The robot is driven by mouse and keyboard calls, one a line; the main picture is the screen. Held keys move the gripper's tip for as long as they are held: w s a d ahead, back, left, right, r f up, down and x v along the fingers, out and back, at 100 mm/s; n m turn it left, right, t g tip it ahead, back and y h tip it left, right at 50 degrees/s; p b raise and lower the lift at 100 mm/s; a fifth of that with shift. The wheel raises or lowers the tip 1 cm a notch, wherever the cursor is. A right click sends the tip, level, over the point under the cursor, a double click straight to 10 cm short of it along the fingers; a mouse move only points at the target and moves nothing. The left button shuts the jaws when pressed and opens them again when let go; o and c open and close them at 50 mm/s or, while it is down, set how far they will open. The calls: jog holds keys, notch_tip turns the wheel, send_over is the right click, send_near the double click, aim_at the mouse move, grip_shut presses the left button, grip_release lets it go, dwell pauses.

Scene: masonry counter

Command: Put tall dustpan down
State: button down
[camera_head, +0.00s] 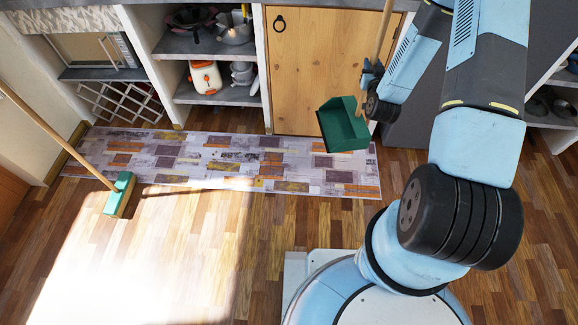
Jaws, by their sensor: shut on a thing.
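The tall dustpan (345,127) has a green pan and a long wooden handle that runs up out of the top of the picture. My gripper (368,76) is shut on the handle a little above the pan. My arm comes from the right and covers part of the view beside the gripper. The pan appears in front of the wooden cabinet door, above the far right part of the patterned rug. Whether the pan touches anything below cannot be told for sure.
A broom (121,194) with a green head stands on the wooden floor at left. A patterned rug (220,162) lies along the counter. Open shelves (215,95) hold pots and a small appliance, beside a wooden door (308,75). The sunlit floor at centre left is clear.

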jog(key=f, duration=0.2)
jog(key=shift+s+f, duration=0.35)
jog(key=shift+s, duration=0.05)
jog(key=shift+a, duration=0.1)
